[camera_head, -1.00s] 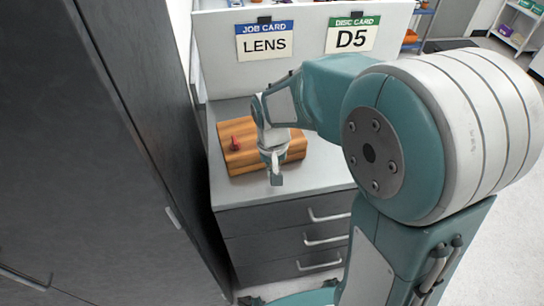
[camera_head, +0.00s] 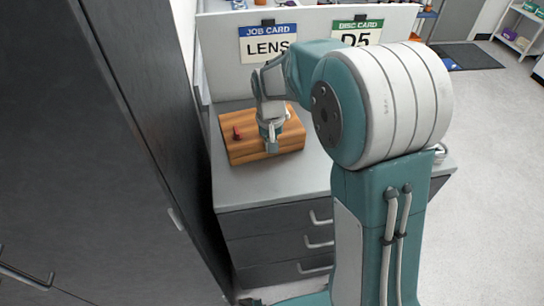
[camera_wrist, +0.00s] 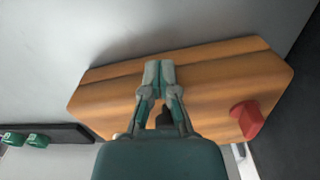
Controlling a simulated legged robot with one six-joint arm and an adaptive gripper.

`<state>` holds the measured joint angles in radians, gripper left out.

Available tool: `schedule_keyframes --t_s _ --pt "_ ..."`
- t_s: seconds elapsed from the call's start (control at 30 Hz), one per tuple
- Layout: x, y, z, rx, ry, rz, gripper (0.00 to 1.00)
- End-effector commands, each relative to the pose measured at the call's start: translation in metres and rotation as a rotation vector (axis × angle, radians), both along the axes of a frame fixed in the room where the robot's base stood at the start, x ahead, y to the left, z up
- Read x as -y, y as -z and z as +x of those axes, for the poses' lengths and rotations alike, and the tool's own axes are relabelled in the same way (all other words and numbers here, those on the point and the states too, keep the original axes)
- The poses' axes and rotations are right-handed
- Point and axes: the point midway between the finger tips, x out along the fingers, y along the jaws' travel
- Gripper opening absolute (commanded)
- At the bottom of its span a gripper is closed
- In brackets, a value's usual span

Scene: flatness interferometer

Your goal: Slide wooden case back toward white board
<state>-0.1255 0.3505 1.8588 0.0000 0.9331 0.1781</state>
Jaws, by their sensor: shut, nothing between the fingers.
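The wooden case (camera_head: 245,152) is a striped brown box with a small red latch or knob (camera_head: 237,133) on its left part. It lies on the grey cabinet top, a short way in front of the white board (camera_head: 225,60). My gripper (camera_head: 271,150) is shut and empty at the front right of the case, pointing down. In the wrist view the case (camera_wrist: 225,75) spans the picture behind my shut fingers (camera_wrist: 159,68), with the red piece (camera_wrist: 248,118) at the right. I cannot tell whether my fingers touch the case.
A LENS job card (camera_head: 267,45) and a D5 disc card (camera_head: 356,35) hang on the board. A tall dark cabinet (camera_head: 90,150) stands close on the left. The grey top (camera_head: 265,185) is bare in front of the case.

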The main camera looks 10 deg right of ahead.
Motion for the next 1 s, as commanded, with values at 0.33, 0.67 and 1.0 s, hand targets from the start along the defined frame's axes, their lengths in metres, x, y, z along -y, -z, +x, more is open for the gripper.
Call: schedule_keyframes --t_s 0.33,0.67,1.0 --pt "0.003 0.001 0.065 0.003 0.001 0.0 0.0" --pt "0.006 0.0 0.097 0.004 0.001 0.0 0.0" --pt "0.005 0.0 0.097 0.004 0.001 0.0 0.0"
